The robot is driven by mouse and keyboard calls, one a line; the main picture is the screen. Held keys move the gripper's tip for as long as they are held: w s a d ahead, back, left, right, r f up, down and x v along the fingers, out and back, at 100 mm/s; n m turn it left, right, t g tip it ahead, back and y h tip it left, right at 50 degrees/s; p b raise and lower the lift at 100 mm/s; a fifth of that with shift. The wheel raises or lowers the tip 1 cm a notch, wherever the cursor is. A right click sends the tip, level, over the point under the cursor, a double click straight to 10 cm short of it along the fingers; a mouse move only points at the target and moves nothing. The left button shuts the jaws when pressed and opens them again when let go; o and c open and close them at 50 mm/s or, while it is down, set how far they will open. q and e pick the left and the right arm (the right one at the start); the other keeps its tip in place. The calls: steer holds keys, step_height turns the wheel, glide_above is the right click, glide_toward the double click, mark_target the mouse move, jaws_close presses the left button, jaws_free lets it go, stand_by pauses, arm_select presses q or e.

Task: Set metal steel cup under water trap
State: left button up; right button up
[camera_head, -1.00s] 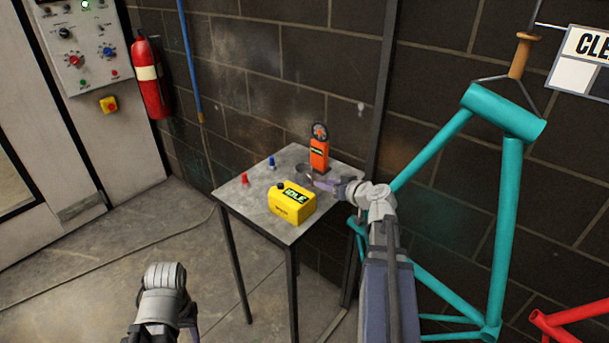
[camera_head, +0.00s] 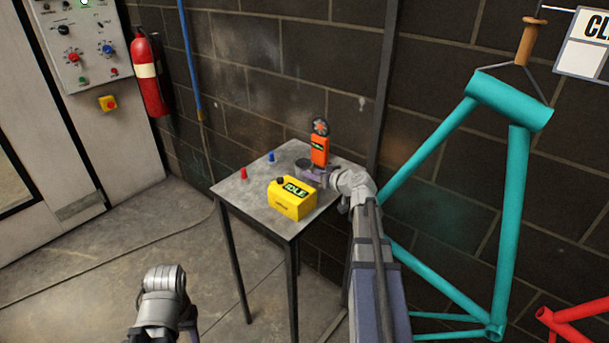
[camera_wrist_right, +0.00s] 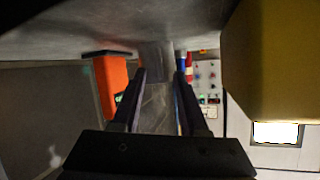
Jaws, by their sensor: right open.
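My right gripper (camera_head: 313,174) is at table height between the orange device and the yellow box; it is open. A small grey cup-like thing (camera_head: 302,166) stands on the table at its fingertips. In the right wrist view, which looks upside down, the open fingers (camera_wrist_right: 160,75) point at a grey metallic shape (camera_wrist_right: 156,58), likely the steel cup; I cannot tell if they touch it. I cannot make out a water trap for sure; a blue wall pipe (camera_head: 190,60) ends in a brass-coloured fitting (camera_head: 201,115). Of my left arm only a grey link shows at bottom left.
The small grey table (camera_head: 240,196) carries a yellow IDLE box (camera_head: 291,201), an orange device (camera_head: 320,150), a red piece (camera_head: 243,174) and a blue piece (camera_head: 271,157). A teal frame (camera_head: 510,220) hangs at right. A fire extinguisher (camera_head: 147,75) hangs by the control panel (camera_head: 85,50).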

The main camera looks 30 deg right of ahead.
jaws_close()
stand_by(1.4)
